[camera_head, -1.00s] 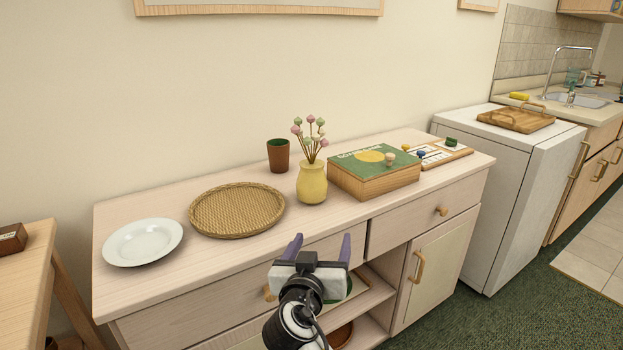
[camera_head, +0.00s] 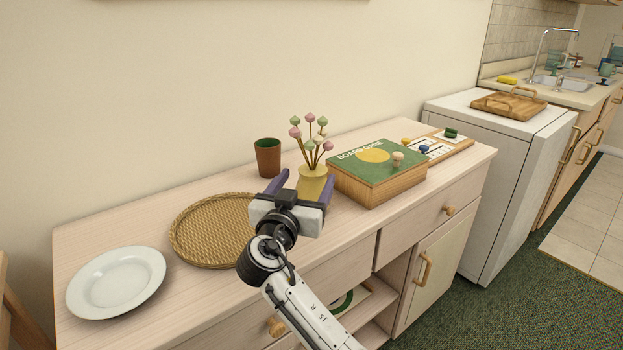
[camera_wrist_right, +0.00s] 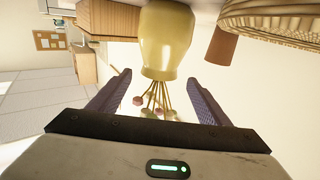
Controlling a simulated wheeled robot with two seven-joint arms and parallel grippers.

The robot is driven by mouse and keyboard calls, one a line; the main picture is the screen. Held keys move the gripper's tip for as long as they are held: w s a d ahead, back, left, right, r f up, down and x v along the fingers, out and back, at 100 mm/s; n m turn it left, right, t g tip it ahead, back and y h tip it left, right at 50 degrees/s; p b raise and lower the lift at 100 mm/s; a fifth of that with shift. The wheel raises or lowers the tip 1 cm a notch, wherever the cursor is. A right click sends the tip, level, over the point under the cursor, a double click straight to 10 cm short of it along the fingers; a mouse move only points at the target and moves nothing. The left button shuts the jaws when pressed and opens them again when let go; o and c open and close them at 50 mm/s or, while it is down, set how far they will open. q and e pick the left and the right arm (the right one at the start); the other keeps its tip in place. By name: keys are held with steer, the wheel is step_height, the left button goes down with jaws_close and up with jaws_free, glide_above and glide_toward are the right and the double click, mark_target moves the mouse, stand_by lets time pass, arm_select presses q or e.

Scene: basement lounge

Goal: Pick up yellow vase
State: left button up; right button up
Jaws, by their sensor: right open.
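The yellow vase (camera_head: 314,180) stands upright on the sideboard, holding several pink and green bud stems (camera_head: 313,138). My right gripper (camera_head: 304,182) is open, just in front of the vase in the head view, and hides part of its lower body. In the right wrist view the vase (camera_wrist_right: 166,42) appears upside down, ahead of and between the open fingers (camera_wrist_right: 155,98). It looks apart from both fingers. My left gripper is not in view.
A green board-game box (camera_head: 376,172) stands close right of the vase. A brown cup (camera_head: 268,158) is behind left. A woven tray (camera_head: 200,235) and white plate (camera_head: 117,282) lie left on the sideboard (camera_head: 150,225). A white appliance (camera_head: 520,150) stands right.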

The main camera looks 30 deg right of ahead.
mark_target(313, 172)
steer(key=shift+f+p+x, duration=0.2)
steer(key=shift+p+x, duration=0.2)
steer(key=shift+x, duration=2.35)
steer(key=c, duration=1.3)
steer(key=shift+r, duration=0.15)
steer(key=shift+c, duration=0.9)
